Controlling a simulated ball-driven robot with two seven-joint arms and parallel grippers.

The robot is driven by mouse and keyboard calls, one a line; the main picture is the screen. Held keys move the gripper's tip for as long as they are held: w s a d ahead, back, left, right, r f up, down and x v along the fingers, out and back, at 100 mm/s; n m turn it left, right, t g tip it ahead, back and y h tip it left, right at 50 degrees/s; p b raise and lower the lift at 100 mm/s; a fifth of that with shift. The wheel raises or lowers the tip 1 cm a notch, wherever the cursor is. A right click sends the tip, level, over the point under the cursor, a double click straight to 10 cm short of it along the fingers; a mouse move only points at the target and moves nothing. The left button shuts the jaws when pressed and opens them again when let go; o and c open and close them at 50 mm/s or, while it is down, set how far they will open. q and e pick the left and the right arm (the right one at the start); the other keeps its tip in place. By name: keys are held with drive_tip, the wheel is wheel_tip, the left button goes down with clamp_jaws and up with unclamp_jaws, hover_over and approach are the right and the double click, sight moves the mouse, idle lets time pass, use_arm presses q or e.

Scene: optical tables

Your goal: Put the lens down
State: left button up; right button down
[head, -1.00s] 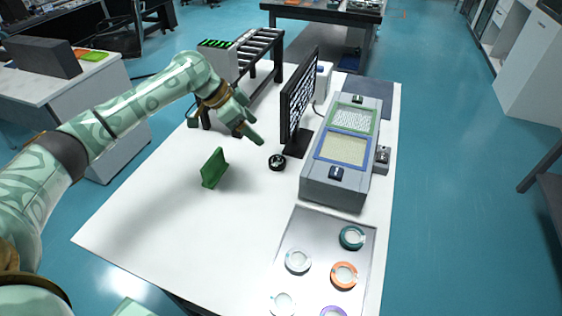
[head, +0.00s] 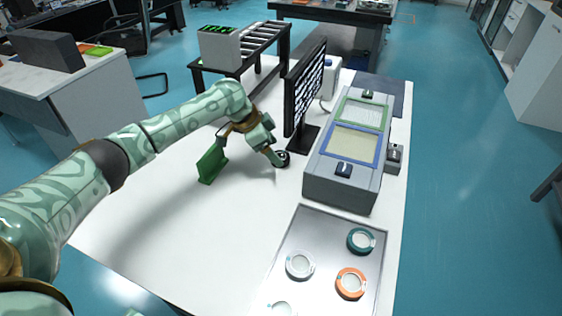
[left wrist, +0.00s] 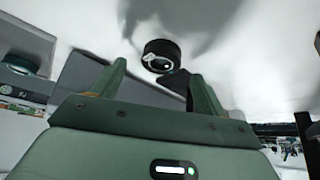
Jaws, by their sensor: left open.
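A small black ring-shaped lens (head: 284,157) lies on the white table, left of the monitor's foot. In the left wrist view the black lens (left wrist: 161,54) lies just beyond the fingertips, roughly centred between them. My left gripper (head: 276,160) is low over the table, its fingers close beside the lens and partly covering it in the head view. In the left wrist view my left gripper (left wrist: 158,72) is open, its two fingers well apart, with nothing between them. I cannot tell whether the fingers touch the lens. My right gripper is not in view.
A black monitor (head: 303,90) stands behind the lens. A grey box with two framed windows (head: 340,188) is to the right. A metal tray (head: 322,227) holds several coloured rings. The front left of the white table (head: 150,240) is clear.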

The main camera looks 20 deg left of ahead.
sight(280, 156)
use_arm(q)
drive_tip(key=b+x, duration=0.1)
drive_tip(key=x, duration=0.2)
drive_tip(key=shift+w+f, duration=0.1)
drive_tip(key=shift+f, duration=0.1)
drive_tip(key=shift+r, duration=0.15)
drive_tip(key=c, duration=1.2)
